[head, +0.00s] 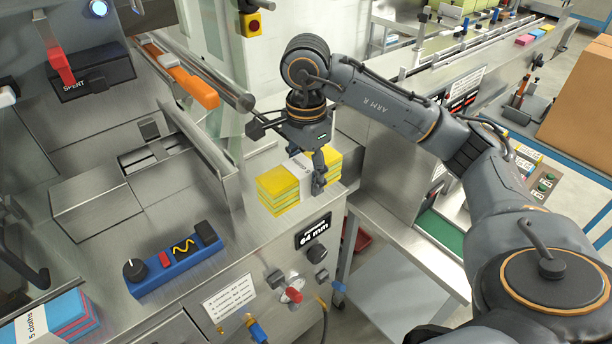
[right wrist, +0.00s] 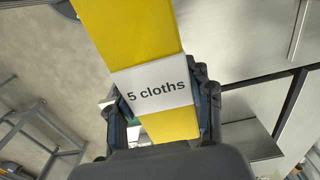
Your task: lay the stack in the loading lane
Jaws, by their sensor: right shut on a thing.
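The stack of yellow and green cloths (head: 278,190) has a white paper band around its middle. My right gripper (head: 318,172) points down and is shut on the stack across the band. In the right wrist view the band (right wrist: 157,86) reads "5 cloths" and lies between the two fingers (right wrist: 160,118), with yellow cloth (right wrist: 125,30) to either side. The stack is at the right edge of the steel machine top; I cannot tell whether it touches the steel. A railed channel (head: 152,157) lies to its left; no label names it as the loading lane. My left gripper is out of view.
An orange-handled bar (head: 190,85) and a clear upright panel stand behind the channel. A blue control box (head: 175,265) with a knob sits in front. Another banded stack, blue and pink (head: 62,322), lies at lower left. Bare steel surrounds the control box.

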